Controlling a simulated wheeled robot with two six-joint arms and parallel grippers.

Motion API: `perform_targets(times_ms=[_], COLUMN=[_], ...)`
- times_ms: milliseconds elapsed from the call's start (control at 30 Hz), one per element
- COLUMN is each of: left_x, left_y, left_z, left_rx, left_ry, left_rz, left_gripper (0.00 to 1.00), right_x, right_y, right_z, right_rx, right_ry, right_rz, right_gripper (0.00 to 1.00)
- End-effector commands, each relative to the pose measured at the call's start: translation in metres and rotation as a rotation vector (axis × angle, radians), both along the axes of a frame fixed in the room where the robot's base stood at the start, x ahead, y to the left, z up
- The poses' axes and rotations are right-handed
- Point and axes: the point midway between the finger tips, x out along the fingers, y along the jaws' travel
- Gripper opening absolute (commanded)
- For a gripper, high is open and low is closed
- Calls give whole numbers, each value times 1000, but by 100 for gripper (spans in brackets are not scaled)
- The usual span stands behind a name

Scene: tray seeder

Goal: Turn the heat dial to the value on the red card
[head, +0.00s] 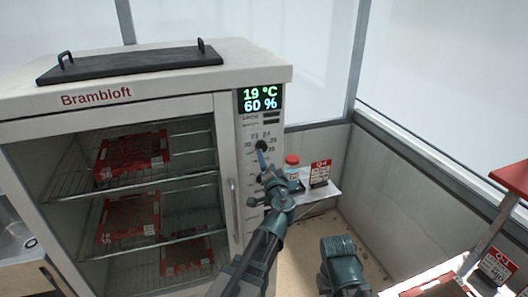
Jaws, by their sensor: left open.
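The heat dial (261,144) is on the cabinet's right front panel, below the display, with small numbers around it. It is partly covered by my left gripper, and I cannot read its setting. My left gripper (264,163) is open, with its tips at or just in front of the dial; I cannot tell whether they touch it. A red-and-white card (320,173) stands on a small white shelf right of the cabinet; its large mark looks like Q4, and its smaller print is unreadable. My right gripper is not in view; only part of that arm shows at the bottom.
The display (261,99) reads 19 °C and 60 %. The cabinet (150,105) holds red trays (132,158) on wire racks behind its door. A red-capped jar (291,168) stands close right of my left gripper. Another red card (497,266) is at lower right.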

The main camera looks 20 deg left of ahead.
Motion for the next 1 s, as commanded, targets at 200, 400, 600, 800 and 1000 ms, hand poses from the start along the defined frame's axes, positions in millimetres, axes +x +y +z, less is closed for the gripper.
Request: perform_targets(times_ms=[200,400,600,800,1000], left_x=[41,61,67,67,67], left_y=[18,28,32,32,32], left_z=[0,0,0,0,0], left_rx=[0,0,0,0,0], left_ry=[0,0,1,1,0], left_rz=[2,0,1,1,0], left_gripper=[79,79,79,79,54], right_x=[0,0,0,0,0], right_y=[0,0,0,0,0], right_z=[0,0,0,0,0], right_rx=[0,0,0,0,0], right_ry=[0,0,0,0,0], right_rz=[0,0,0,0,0], right_gripper=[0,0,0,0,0])
